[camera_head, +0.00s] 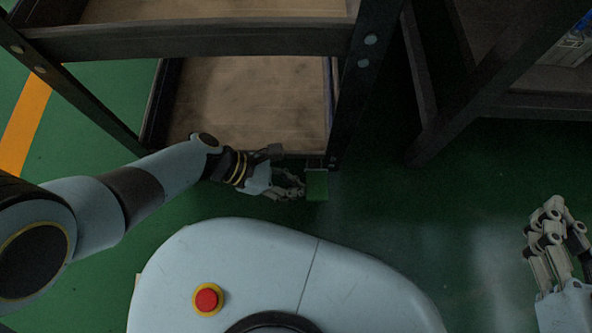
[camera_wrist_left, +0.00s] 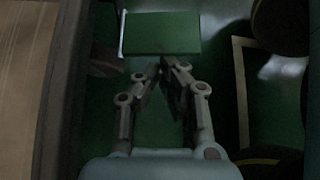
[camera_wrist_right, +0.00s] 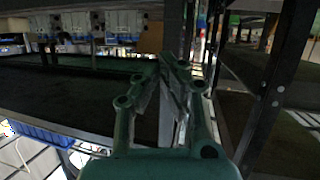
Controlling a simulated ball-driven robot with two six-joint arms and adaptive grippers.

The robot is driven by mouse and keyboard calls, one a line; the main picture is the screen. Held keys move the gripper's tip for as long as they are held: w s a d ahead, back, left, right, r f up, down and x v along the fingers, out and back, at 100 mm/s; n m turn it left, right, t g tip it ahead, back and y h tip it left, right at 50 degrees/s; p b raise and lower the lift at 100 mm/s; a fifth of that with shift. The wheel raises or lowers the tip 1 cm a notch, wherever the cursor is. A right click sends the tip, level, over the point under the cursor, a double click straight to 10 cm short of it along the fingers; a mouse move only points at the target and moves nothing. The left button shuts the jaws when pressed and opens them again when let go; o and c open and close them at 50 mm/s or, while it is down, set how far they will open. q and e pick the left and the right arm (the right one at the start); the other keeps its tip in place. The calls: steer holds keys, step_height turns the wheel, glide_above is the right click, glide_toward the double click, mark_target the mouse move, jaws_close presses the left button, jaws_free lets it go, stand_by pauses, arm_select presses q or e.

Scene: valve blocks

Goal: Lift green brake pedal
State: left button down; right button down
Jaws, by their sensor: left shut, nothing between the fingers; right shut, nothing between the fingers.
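The green brake pedal (camera_head: 316,185) is a small flat green plate at the lower corner of the dark rack, by its right-hand post. In the left wrist view the pedal (camera_wrist_left: 162,34) lies just beyond the fingertips. My left gripper (camera_head: 298,187) is shut and empty, its tips just left of the pedal in the head view. In the left wrist view its fingers (camera_wrist_left: 168,68) come together below the pedal's near edge. I cannot tell whether they touch it. My right gripper (camera_head: 553,212) is shut and empty at the far right, well away from the pedal. It also shows in the right wrist view (camera_wrist_right: 168,62).
The rack's dark post (camera_head: 352,90) rises beside the pedal, and its wooden shelf (camera_head: 250,105) lies behind my left gripper. A second dark rack (camera_head: 480,90) stands at the upper right. The green floor (camera_head: 430,225) between the pedal and my right gripper is clear.

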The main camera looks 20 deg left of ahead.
arm_select(q)
steer(key=shift+r, duration=0.2)
arm_select(e)
steer(key=shift+s+d+f+g, duration=0.15)
steer(key=shift+s+f+g, duration=0.55)
steer(key=shift+s+f, duration=0.55)
arm_select(q)
steer(key=shift+w+r, duration=0.1)
arm_select(e)
steer(key=shift+r, duration=0.1)
arm_select(q)
steer(key=shift+w+d+r+p, duration=0.1)
steer(key=shift+r+p, duration=0.35)
steer(key=shift+p, duration=0.05)
steer(key=shift+w+d+r+p, duration=0.1)
steer(key=shift+r+p, duration=0.3)
steer(key=shift+p, duration=0.05)
arm_select(e)
steer(key=shift+w+r, duration=0.35)
steer(key=shift+r, duration=0.55)
arm_select(q)
steer(key=shift+w+r, duration=0.1)
steer(key=s+f+v, duration=0.1)
steer(key=v, duration=1.1)
steer(key=shift+a, duration=0.3)
